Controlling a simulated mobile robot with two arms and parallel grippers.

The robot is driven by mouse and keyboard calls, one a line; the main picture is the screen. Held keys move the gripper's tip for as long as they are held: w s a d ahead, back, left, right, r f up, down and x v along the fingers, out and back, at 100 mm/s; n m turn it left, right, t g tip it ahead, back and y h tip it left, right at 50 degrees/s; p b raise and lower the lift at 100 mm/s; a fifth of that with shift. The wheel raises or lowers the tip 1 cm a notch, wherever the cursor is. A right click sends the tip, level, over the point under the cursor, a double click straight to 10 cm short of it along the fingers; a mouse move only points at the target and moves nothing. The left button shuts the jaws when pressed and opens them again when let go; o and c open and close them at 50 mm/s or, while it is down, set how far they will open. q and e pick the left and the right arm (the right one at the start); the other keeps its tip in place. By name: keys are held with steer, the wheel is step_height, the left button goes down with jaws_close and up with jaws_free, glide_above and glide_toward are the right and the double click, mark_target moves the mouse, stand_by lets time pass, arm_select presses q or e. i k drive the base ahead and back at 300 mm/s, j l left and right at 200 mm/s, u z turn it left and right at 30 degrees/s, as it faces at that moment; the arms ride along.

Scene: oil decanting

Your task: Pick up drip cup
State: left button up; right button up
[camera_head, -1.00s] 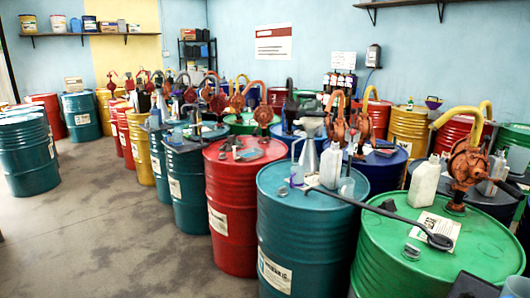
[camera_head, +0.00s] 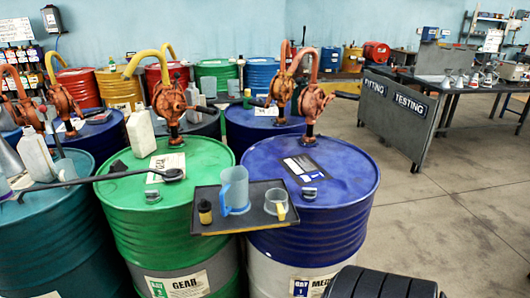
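A small clear cup (camera_head: 283,211) with a yellowish tint stands on the right part of a dark tray (camera_head: 218,222). It looks like the drip cup, though no label shows. The tray lies across the front of the green drum and the blue drum. A translucent blue jug (camera_head: 234,190) with a handle stands upright on the tray, left of the cup. A small dark jar (camera_head: 205,212) stands at the tray's left end. Neither of my grippers is in view.
The green drum (camera_head: 150,235) and blue drum (camera_head: 345,225) carry orange hand pumps. A long dark bar (camera_head: 125,174) lies across the drum tops at left. A dark ridged object (camera_head: 380,284) shows at bottom right. Grey floor is open right of the blue drum, before the workbench (camera_head: 392,118).

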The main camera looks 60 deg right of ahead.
mark_target(276, 204)
steer(key=z, duration=1.9)
